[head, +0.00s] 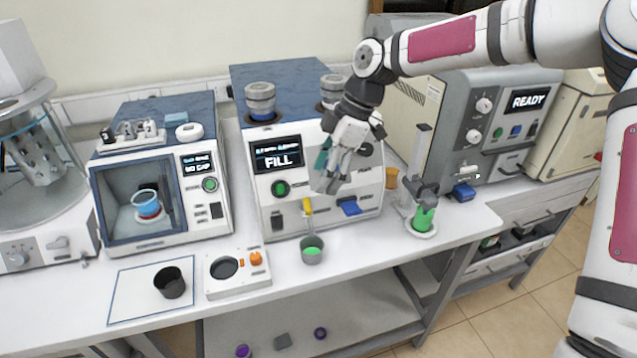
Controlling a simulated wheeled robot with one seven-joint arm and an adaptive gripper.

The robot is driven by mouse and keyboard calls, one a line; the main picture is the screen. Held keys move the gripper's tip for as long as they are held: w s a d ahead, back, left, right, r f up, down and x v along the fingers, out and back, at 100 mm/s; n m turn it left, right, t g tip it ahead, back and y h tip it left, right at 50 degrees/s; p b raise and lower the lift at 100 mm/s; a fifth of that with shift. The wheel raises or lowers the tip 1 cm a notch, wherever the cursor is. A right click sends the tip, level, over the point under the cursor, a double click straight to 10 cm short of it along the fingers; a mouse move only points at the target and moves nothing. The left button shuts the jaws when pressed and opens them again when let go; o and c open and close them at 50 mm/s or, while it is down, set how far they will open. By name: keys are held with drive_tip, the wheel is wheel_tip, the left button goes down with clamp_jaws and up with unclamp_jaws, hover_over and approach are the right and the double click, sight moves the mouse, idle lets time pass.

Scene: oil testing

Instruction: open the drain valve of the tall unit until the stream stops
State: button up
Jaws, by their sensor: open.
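The white unit with a dark top (363,225) stands mid-bench, and its screen (277,156) reads FILL. A small yellow part (307,206), which looks like the drain valve's handle, sticks out low on its front. A grey cup (312,252) with bright green liquid stands on the bench just below that part.
A box unit (220,225) with a blue-rimmed cup inside stands left. A dark cup (170,283) sits on an outlined mat, beside a small white device (238,286). A stand (418,160) with a green beaker (424,218) is right. The grey READY machine (470,165) is behind it.

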drive_tip(key=shift+d+r, duration=0.15)
drive_tip(key=shift+r, duration=0.15)
